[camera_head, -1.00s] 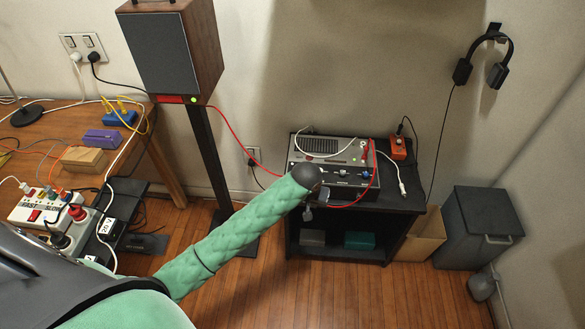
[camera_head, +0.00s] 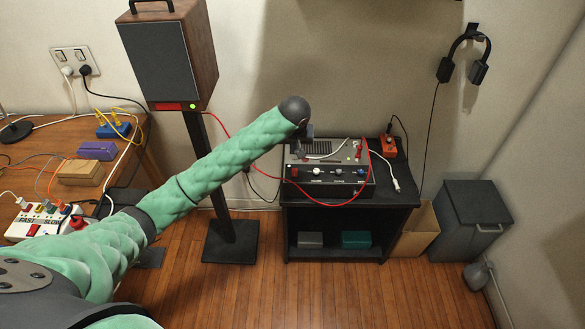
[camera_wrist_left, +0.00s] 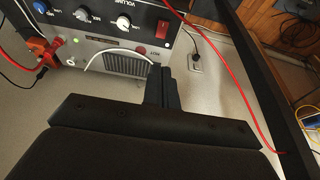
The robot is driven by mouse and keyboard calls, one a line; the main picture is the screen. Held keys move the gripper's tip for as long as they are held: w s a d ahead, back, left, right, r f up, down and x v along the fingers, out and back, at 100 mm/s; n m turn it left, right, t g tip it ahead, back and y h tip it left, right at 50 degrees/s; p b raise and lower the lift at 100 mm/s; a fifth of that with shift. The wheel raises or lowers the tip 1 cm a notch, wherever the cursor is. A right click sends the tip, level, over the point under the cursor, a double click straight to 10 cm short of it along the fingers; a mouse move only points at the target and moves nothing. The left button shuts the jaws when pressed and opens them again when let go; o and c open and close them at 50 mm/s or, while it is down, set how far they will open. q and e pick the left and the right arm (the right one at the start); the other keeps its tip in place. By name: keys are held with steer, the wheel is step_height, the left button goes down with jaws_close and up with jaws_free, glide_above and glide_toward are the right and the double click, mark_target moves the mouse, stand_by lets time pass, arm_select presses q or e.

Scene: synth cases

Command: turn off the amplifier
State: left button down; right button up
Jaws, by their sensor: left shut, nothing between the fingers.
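The amplifier (camera_head: 325,188) is a grey and black box on top of a black stand. Its front panel has a row of knobs, with a red switch (camera_wrist_left: 163,28) at one end. In the left wrist view the amplifier shows upside down, with a small green light (camera_wrist_left: 75,40) lit on its top. My left gripper (camera_head: 302,150) is over the amplifier's left part in the head view, partly hidden by its own arm. In the left wrist view its fingers (camera_wrist_left: 160,88) are shut and empty beside the grille; contact cannot be told. My right gripper is not in view.
A red cable (camera_head: 318,202) loops across the amplifier's front, and a white cable (camera_head: 386,166) lies on its right. A speaker (camera_head: 165,60) on a post stands left. A grey bin (camera_head: 470,222) stands right. The floor in front is clear.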

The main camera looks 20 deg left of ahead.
mark_target(294, 173)
arm_select(q)
steer(key=shift+f, duration=0.1)
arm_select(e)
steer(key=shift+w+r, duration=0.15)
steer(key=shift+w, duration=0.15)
